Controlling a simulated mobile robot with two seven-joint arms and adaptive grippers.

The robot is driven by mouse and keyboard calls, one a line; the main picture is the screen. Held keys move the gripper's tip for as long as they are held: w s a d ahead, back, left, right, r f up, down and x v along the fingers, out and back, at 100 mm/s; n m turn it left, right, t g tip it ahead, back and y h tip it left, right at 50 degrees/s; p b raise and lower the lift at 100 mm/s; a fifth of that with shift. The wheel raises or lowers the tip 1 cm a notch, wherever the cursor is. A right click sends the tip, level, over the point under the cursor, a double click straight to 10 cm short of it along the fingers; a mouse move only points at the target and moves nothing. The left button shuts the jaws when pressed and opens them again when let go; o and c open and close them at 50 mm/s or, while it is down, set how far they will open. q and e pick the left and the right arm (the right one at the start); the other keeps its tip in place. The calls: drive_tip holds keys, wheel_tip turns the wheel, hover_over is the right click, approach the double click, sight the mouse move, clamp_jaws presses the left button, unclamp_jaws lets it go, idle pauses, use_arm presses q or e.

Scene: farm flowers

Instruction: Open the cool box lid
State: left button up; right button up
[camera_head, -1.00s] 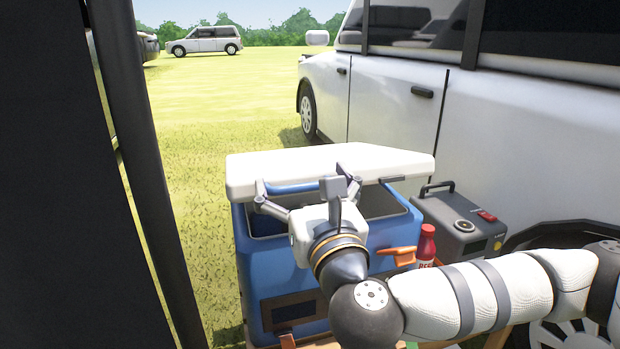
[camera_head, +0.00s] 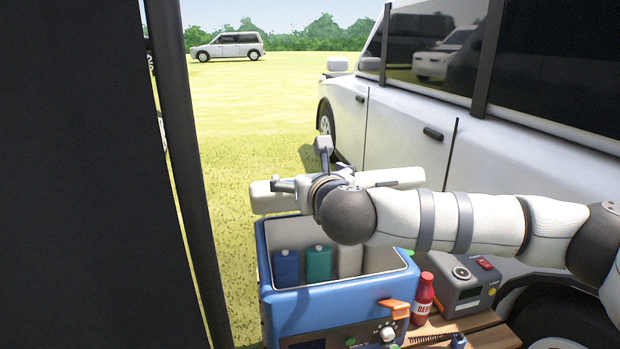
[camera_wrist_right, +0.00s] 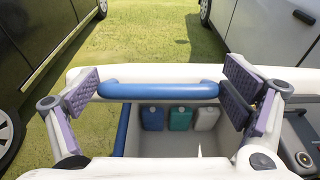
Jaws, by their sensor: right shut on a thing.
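The blue cool box (camera_head: 305,316) stands on a wooden surface, and its inside is exposed. Blue (camera_head: 287,268), teal (camera_head: 318,264) and white (camera_head: 349,258) containers stand inside. The white lid (camera_head: 268,199) is raised at the far side of the box and partly hidden behind my arm. My right gripper (camera_head: 292,186) is at the lid. In the right wrist view, the blue lid handle (camera_wrist_right: 158,90) lies between the purple pads of my right gripper (camera_wrist_right: 165,92), which is shut on it. My left gripper is not in view.
A red bottle (camera_head: 423,298) and a grey device (camera_head: 463,285) stand right of the box. An orange latch (camera_head: 394,307) sticks out at the box's front. A white van (camera_head: 400,125) is close on the right. Grass (camera_head: 240,110) is open beyond the box.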

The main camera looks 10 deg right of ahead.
drive_tip(key=shift+d, duration=0.15)
drive_tip(key=o, duration=1.4)
drive_tip(key=shift+c, duration=0.2)
drive_tip(key=v, duration=1.2)
drive_tip(key=shift+f, duration=0.1)
